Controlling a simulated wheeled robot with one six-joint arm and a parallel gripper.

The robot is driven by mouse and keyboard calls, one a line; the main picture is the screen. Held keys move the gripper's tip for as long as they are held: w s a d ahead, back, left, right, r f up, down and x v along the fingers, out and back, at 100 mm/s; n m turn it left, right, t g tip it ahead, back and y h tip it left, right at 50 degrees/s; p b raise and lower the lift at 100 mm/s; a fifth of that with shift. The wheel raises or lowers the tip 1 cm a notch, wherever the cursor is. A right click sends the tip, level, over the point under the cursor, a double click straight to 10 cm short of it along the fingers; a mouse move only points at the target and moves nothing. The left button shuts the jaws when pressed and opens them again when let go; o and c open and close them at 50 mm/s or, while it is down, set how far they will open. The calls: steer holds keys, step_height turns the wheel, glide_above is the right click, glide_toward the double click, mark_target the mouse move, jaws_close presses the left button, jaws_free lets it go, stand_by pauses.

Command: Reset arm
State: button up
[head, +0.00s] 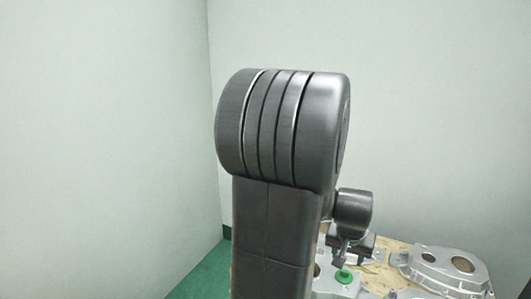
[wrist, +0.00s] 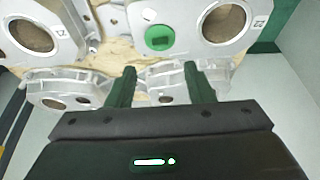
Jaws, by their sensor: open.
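My gripper (wrist: 160,88) shows in the wrist view with its two dark fingers spread apart. No object is between the fingers. My arm rises through the middle of the head view and hides much of what is behind it. Several grey aluminium castings lie on a wooden surface beyond the fingers in the wrist view. One casting with a round hole (wrist: 60,58) is at upper left and another (wrist: 247,40) is at upper right. A green round piece (wrist: 159,37) sits on a casting between them. It also shows in the head view (head: 344,276).
In the head view the wooden table (head: 398,246) is at lower right, with a large casting (head: 438,263) on it. Pale walls (head: 100,130) stand behind and to the left. Green floor (head: 208,278) is bare at lower left.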

mark_target(345, 273)
steer(key=b+x, duration=0.1)
steer(key=x, duration=0.8)
steer(key=shift+w+f, duration=0.1)
steer(key=shift+f, duration=0.3)
steer(key=shift+r, duration=0.2)
steer(key=p+v, duration=0.2)
steer(key=v, duration=1.1)
steer(key=b+x, duration=0.2)
steer(key=x, duration=1.1)
steer(key=shift+d+f+b, duration=0.1)
steer(key=shift+f+b, duration=0.2)
steer(key=shift+f, duration=0.1)
step_height(345, 273, up, 3)
steer(key=shift+r+p, duration=0.1)
steer(key=shift+p, duration=1.15)
steer(key=shift+r+p, duration=0.2)
steer(key=shift+p, duration=0.25)
step_height(345, 273, up, 5)
steer(key=p, duration=0.4)
